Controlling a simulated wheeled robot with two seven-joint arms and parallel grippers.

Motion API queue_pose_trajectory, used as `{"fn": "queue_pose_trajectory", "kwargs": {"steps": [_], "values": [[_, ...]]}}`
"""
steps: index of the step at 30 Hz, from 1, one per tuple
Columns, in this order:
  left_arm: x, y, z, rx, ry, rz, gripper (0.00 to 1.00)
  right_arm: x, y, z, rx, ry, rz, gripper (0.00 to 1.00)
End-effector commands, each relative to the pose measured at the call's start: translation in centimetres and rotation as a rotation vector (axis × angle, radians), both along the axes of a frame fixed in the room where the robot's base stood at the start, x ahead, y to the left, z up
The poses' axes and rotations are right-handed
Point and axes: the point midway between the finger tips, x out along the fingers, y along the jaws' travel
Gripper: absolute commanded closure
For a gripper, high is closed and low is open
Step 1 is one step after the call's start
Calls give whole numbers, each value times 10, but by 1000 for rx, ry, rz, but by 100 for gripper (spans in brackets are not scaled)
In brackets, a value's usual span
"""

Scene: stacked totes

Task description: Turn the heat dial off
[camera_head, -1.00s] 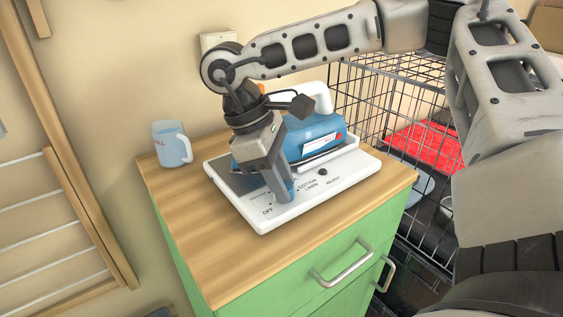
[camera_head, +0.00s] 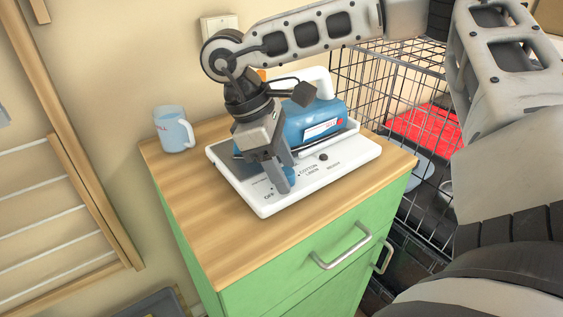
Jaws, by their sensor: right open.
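The white iron station (camera_head: 345,160) stands on the wooden top of a green cabinet, with a blue iron (camera_head: 316,120) on it. Its front panel carries printed labels, among them OFF at the left and COTTON, LINEN and READY further right. The blue heat dial (camera_head: 291,173) shows only in part between the fingers of my right gripper (camera_head: 286,180). That gripper points down at the panel and is open, with its fingers at the dial. I cannot tell whether they touch it. The dial's pointer is hidden. My left gripper is not in view.
A pale blue mug (camera_head: 173,130) stands at the back left of the wooden top (camera_head: 215,235). The wood left and in front of the station is clear. A black wire cage (camera_head: 395,85) stands to the right. A wooden rack (camera_head: 85,190) leans at the left.

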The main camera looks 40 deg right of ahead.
Motion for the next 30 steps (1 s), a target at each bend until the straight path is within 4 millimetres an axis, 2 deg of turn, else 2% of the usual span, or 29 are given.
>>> {"fn": "queue_pose_trajectory", "kwargs": {"steps": [5, 8, 18, 23, 24, 30], "values": [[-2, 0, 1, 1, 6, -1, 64, 3, 2, 8, -2, 0, -1, 49], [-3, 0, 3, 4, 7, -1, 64, 7, 6, 23, 0, -2, -1, 49], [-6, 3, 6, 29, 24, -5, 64, 31, 26, 99, 2, -1, 1, 49], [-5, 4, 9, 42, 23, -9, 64, 40, 34, 128, 2, 1, 0, 49], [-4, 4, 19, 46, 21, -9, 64, 42, 35, 137, 0, 2, 1, 49], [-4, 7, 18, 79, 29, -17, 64, 46, 39, 148, 0, 1, 1, 49]]}}
